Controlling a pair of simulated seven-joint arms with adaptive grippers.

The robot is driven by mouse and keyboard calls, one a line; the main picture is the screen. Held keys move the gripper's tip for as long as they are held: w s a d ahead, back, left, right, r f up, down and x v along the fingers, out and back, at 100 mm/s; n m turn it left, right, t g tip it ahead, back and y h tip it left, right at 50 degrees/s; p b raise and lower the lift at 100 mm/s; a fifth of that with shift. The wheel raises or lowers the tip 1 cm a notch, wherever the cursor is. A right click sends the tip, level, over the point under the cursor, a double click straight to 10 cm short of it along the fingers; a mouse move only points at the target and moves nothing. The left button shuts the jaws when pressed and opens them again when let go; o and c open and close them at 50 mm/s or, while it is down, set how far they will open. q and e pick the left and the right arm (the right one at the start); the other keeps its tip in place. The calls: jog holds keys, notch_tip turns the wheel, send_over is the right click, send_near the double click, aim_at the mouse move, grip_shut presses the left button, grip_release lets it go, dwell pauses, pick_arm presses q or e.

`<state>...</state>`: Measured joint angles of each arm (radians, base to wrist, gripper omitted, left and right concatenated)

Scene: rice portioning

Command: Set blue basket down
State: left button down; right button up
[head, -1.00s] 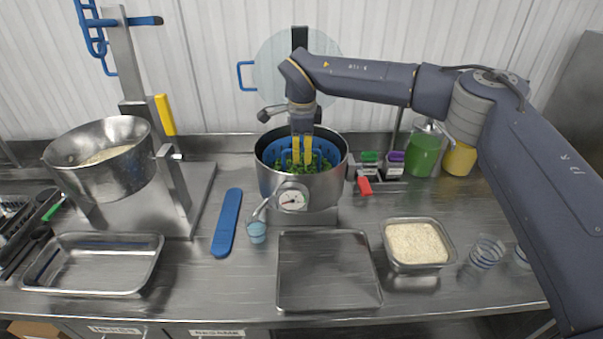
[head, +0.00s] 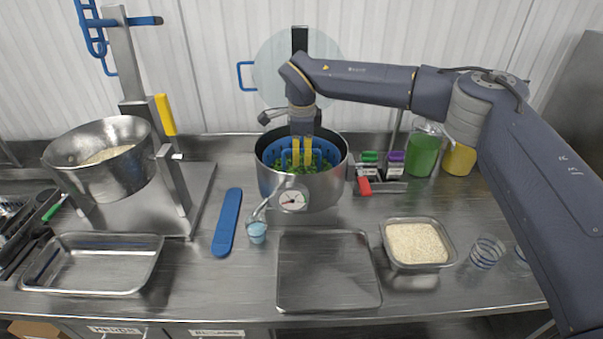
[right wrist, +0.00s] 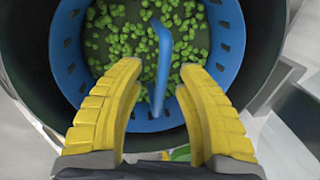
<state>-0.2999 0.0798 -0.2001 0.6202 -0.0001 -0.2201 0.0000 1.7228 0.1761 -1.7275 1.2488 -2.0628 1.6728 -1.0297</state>
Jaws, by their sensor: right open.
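The blue basket (head: 320,157) sits inside the steel pot (head: 315,187) at the centre of the counter, with green pieces in it. In the right wrist view the basket (right wrist: 72,60) has a perforated wall, and its blue handle (right wrist: 163,60) stands up between my fingers. My right gripper (head: 302,160) points down into the pot with its yellow fingers. In the right wrist view the right gripper (right wrist: 158,80) is open, with a gap on both sides of the handle. My left gripper is not in view.
A steel pan of grain (head: 98,160) hangs on a stand at left. A blue flat bar (head: 227,222), an empty square tray (head: 328,275) and a rice container (head: 393,262) lie in front. Sauce bottles (head: 424,152) stand at right, and small spice jars (head: 370,163) beside the pot.

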grip_shut()
jog(key=shift+r, duration=0.1)
dwell(0.6)
